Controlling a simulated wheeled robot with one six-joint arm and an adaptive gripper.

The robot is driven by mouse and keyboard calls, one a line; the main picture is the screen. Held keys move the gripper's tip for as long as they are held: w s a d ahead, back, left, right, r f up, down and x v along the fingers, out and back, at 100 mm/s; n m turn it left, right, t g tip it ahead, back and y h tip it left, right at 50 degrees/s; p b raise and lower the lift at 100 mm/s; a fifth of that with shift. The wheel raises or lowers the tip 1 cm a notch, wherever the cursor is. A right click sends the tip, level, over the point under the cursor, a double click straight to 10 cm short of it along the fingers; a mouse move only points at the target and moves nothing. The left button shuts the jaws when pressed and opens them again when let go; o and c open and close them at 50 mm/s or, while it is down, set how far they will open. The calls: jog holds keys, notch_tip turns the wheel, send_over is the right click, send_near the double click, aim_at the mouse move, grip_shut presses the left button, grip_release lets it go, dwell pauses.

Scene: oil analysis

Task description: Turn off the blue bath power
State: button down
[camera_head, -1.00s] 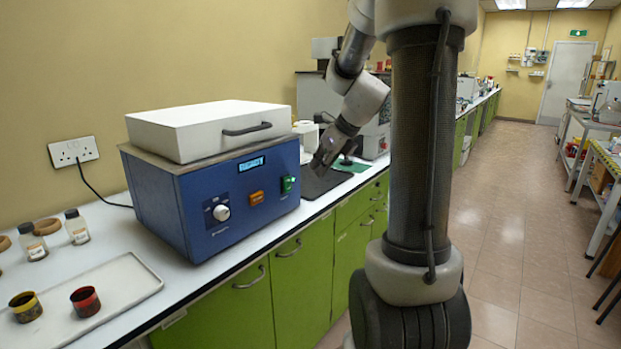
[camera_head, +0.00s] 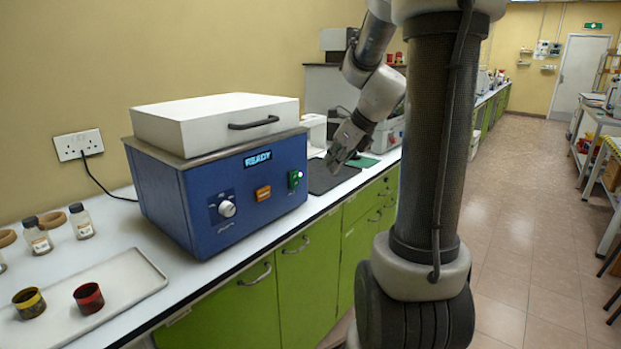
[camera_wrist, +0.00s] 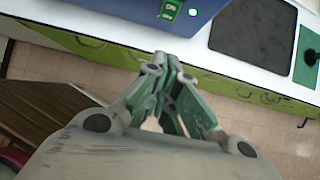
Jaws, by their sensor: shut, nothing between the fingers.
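The blue bath (camera_head: 222,190) stands on the white bench with its white lid (camera_head: 215,122) closed. Its display (camera_head: 258,159) reads READY. On its front are a white knob (camera_head: 227,208), an orange switch (camera_head: 263,193) and a green switch (camera_head: 295,179) that looks lit. The green switch also shows in the wrist view (camera_wrist: 170,9), with a small bright light (camera_wrist: 194,13) beside it. My gripper (camera_head: 334,166) is shut and empty, to the right of the bath and apart from it. In the wrist view my gripper (camera_wrist: 168,58) points toward the bench's front edge, below the green switch.
A dark mat (camera_head: 330,177) and a green pad (camera_head: 362,161) lie right of the bath. Left of it are small bottles (camera_head: 81,222) and a tray (camera_head: 115,287) with yellow and red cups. Green cabinets (camera_head: 307,273) front the bench. The aisle at right is clear.

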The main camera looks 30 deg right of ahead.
aim_at(294, 180)
jog(key=w+r+x, duration=0.1)
jog(key=w+x, duration=0.1)
jog(key=x, duration=1)
jog(key=shift+w+a, duration=0.35)
jog(key=shift+a, duration=0.05)
jog(key=shift+w+a+f, duration=0.1)
jog(key=shift+w+f, duration=0.2)
jog(key=shift+r, duration=0.15)
